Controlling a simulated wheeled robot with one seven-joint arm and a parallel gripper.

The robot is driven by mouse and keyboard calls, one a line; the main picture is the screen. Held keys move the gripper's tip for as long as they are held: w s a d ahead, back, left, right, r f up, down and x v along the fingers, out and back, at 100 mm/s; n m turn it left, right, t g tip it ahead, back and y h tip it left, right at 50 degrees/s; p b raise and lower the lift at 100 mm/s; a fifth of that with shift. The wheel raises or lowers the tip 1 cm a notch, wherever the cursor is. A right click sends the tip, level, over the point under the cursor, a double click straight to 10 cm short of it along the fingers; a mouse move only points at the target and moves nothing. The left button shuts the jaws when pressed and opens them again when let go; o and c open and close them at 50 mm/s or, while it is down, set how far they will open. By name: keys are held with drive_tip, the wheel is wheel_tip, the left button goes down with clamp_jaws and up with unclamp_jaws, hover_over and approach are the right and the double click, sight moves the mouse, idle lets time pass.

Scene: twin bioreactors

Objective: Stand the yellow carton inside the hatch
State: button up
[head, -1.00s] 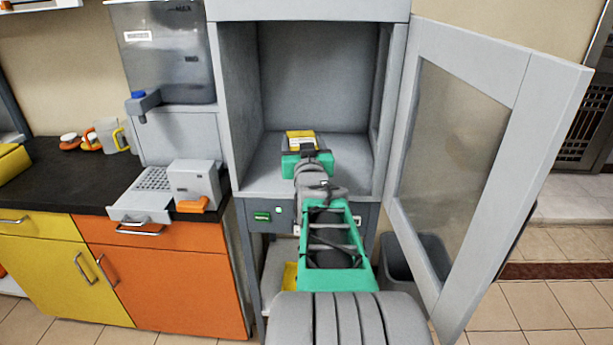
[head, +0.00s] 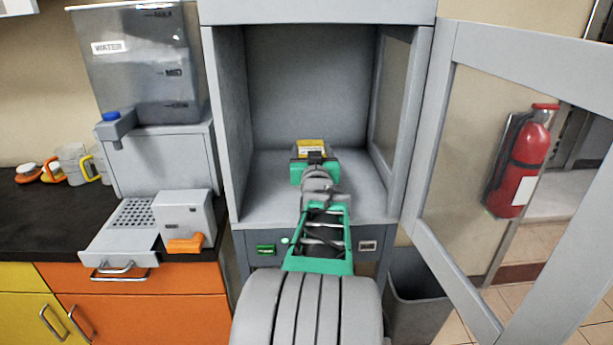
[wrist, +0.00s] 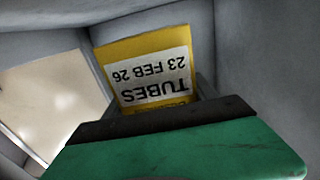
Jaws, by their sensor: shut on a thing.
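The yellow carton (head: 311,146) is inside the hatch (head: 270,165), near the middle and in front of the back wall. In the wrist view the carton (wrist: 148,70) has a white label reading "TUBES 23 FEB 26", seen upside down. My gripper (head: 314,158) reaches in through the hatch opening and is shut on the carton. The gripper body hides the carton's lower part, so I cannot tell whether it touches the hatch floor. The hatch door (head: 440,150) stands wide open to the right.
A water dispenser (head: 140,65) and a grey device with an orange handle (head: 184,222) stand on the dark counter at left. A grey bin (head: 420,285) stands below the door. A fire extinguisher (head: 520,165) shows through the door pane. Hatch floor is bare on both sides of my gripper.

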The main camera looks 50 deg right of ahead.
wheel_tip(320, 180, down, 5)
drive_tip(key=shift+f, duration=0.15)
drive_tip(key=shift+f, duration=0.1)
drive_tip(key=shift+f+b, duration=0.15)
drive_tip(key=shift+b, duration=0.3)
drive_tip(key=o, duration=1.5)
